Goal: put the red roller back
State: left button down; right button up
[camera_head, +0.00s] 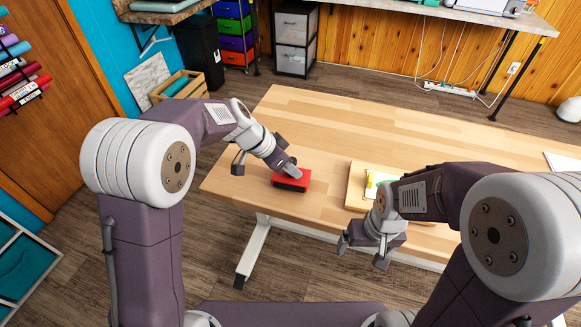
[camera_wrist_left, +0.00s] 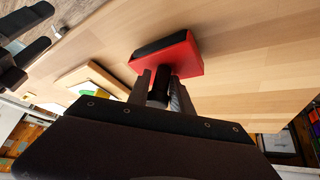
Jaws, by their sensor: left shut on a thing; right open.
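The red roller (camera_head: 291,180) shows as a red block with a black face and a black handle, near the left end of the wooden table. My left gripper (camera_head: 290,167) is shut on its handle from above. In the left wrist view the red roller (camera_wrist_left: 168,56) sits just beyond the fingers of my left gripper (camera_wrist_left: 160,85), which are on either side of the black handle. I cannot tell whether the roller touches the tabletop. My right gripper (camera_head: 363,250) is open and empty in front of the table's near edge.
A light wooden board (camera_head: 358,183) with white, green and yellow items lies on the table right of the roller. The tabletop (camera_head: 330,125) behind is clear. Vinyl rolls (camera_head: 18,78) hang on the door at left. A wooden crate (camera_head: 180,88) stands on the floor behind.

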pick_arm(q)
jog(key=shift+f+b, duration=0.2)
jog(key=shift+b, duration=0.2)
grip_release()
dwell(0.5)
jog(key=p+v, duration=0.3)
jog(key=v, duration=0.6)
jog(key=shift+p, duration=0.35)
dwell(0.7)
dwell(0.5)
